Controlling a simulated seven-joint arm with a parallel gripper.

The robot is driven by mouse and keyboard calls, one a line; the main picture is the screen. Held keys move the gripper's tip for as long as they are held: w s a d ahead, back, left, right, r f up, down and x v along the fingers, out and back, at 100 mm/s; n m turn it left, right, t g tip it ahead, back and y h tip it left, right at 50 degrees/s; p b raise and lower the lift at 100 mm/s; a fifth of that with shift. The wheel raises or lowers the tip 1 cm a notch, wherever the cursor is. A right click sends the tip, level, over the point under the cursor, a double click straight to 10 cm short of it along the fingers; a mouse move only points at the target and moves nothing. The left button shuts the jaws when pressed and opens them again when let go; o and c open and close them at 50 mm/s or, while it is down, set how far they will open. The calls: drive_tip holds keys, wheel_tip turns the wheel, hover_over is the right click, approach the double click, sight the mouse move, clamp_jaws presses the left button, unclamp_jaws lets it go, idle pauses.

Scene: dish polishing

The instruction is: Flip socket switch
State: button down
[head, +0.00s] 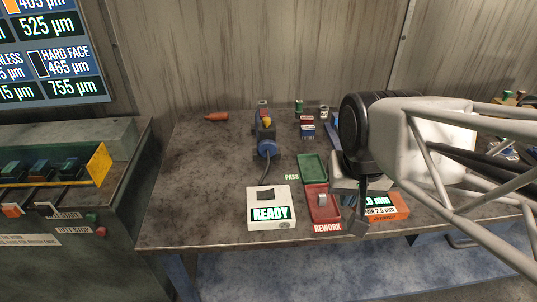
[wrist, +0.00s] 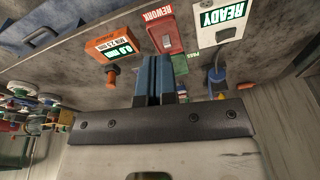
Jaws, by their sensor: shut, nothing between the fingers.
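A white box (head: 254,221) with a green READY display stands near the table's front edge. A dark piece shows on its top, and a dark cable behind it leads toward a blue tool (head: 266,143). The box also shows at the top right of the wrist view (wrist: 236,36). I cannot make out which part is the socket switch or its position. My gripper (head: 360,226) is right of the box, beyond the red tray, apart from both. Its blue fingers (wrist: 160,78) are together and empty in the wrist view. My arm hides part of the table's right side.
A red REWORK tray (head: 316,215) holding a small metal piece and a green PASS tray (head: 311,165) lie between box and gripper. An orange gauge box (head: 398,211) sits beside the gripper. The table's left side (head: 200,180) is mostly clear, with an orange-red item (head: 216,117) behind.

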drive_tip(key=w+a+f+m+g, duration=0.1)
drive_tip(key=w+a+f+m, duration=0.1)
drive_tip(key=w+a+m, duration=0.3)
drive_tip(key=w+a+f+m+g, duration=0.1)
drive_tip(key=w+a+f+m, duration=0.1)
drive_tip(key=w+a+m, duration=0.4)
drive_tip(key=w+m, duration=0.5)
drive_tip(key=w, duration=0.4)
drive_tip(key=shift+f, duration=0.25)
drive_tip(key=shift+a+r, duration=0.1)
drive_tip(key=shift+r, duration=0.15)
drive_tip(key=shift+r, duration=0.55)
wheel_tip(320, 180, up, 14)
drive_tip(key=a, duration=0.2)
drive_tip(key=shift+a, duration=0.2)
idle(0.4)
drive_tip(key=shift+f, duration=0.1)
